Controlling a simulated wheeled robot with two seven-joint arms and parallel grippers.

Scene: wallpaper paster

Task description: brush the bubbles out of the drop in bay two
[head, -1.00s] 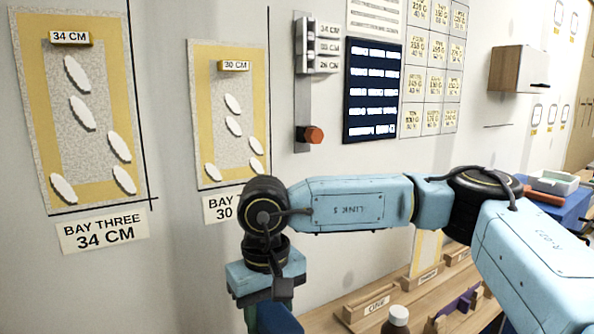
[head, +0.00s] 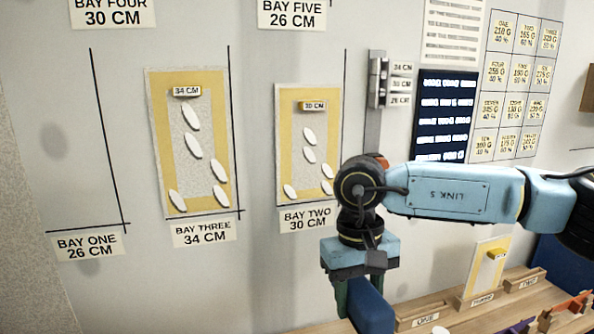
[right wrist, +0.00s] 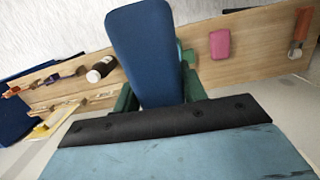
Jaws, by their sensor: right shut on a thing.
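The drop in bay two (head: 284,120) hangs on the wall, a speckled sheet with a yellow border and a 30 CM tag (head: 312,106). Several white oval bubbles (head: 310,136) lie on it, two in its upper middle and the others low near its sides. The label BAY TWO 30 CM (head: 307,219) is below it. My right gripper (head: 358,296) is low and right of this drop, apart from the wall. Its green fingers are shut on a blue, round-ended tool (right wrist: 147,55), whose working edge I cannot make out. My left gripper is out of view.
A similar bubbled drop hangs in bay three (head: 158,130); bay one (head: 88,245) is bare. A wooden bench (head: 470,318) runs along the wall below. A rail (head: 373,110) stands right of bay two.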

